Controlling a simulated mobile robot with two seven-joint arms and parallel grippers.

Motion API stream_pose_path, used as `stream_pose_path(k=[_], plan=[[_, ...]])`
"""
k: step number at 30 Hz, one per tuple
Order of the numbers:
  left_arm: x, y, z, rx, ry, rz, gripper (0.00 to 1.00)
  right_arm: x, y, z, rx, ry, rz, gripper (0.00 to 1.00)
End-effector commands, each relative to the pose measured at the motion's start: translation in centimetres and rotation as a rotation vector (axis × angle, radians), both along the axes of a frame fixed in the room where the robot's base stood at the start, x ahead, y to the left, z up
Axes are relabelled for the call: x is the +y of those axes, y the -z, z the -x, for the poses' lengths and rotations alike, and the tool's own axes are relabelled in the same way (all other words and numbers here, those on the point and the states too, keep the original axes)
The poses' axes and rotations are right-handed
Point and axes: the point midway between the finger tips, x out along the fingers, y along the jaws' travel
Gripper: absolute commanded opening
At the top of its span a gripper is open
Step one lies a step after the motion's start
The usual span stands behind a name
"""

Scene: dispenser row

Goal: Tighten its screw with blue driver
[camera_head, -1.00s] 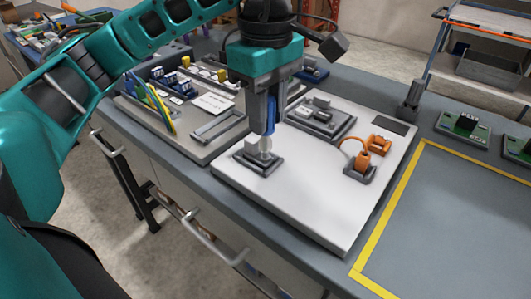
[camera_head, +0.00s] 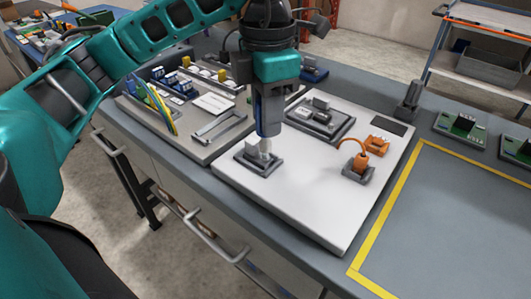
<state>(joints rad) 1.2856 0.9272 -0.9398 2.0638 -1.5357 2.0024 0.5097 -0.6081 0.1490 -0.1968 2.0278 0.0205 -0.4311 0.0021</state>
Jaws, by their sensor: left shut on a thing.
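My left gripper (camera_head: 268,108) points down over the white board (camera_head: 305,210) and is shut on the blue driver (camera_head: 271,127). The fingers hide most of the driver's handle. The driver stands about upright, and its pale lower end (camera_head: 265,146) meets the grey block (camera_head: 257,159) on a dark base near the board's left side. The screw itself is hidden under the driver's tip, and I cannot tell how deep it sits. My right gripper is not in view.
Behind on the board sits a larger grey fixture (camera_head: 320,118). An orange plug with a cable (camera_head: 360,162) and an orange socket (camera_head: 377,145) are at the right. A parts tray (camera_head: 215,145) lies left. Yellow tape (camera_head: 393,217) marks clear bench at right.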

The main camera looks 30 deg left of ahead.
Motion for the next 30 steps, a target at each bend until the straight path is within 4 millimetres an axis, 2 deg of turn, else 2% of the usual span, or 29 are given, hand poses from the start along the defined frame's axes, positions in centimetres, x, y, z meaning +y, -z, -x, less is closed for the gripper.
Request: stream_pose_path(k=[3, 8, 30], plan=[[0.03, -0.09, -0.01, 0.000, -0.144, 0.000, 0.00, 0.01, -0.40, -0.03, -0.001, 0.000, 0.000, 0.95], [0.04, -0.03, -0.03, 0.000, -0.235, 0.000, 0.00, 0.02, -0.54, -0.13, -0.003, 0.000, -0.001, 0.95], [0.05, 0.57, -0.06, 0.000, -0.235, 0.000, 0.00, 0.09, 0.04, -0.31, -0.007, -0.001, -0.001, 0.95]])
